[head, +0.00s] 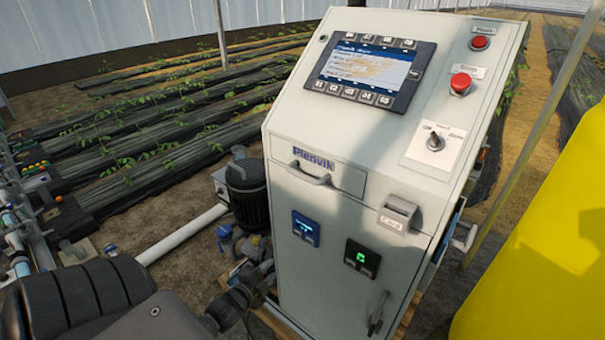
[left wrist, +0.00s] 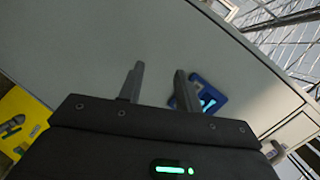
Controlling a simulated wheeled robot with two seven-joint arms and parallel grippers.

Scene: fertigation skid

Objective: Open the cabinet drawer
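The grey-white cabinet (head: 330,230) stands in the middle of the head view. Its drawer (head: 345,178) is a wide panel marked "Plenvik" under the sloping console, and it looks closed. A light grey bar handle (head: 308,174) is on the drawer's front. My left arm comes in at the lower left of the head view, below and left of the drawer. In the left wrist view my left gripper (left wrist: 158,75) has its two fingers apart with nothing between them. It faces the cabinet front, near a blue display (left wrist: 212,96). My right gripper is not in view.
The console has a screen (head: 365,70), a red button (head: 460,83) and a rotary switch (head: 435,140). A dark pump motor (head: 246,190) and a white pipe (head: 185,233) stand left of the cabinet. A large yellow surface (head: 550,230) fills the right edge.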

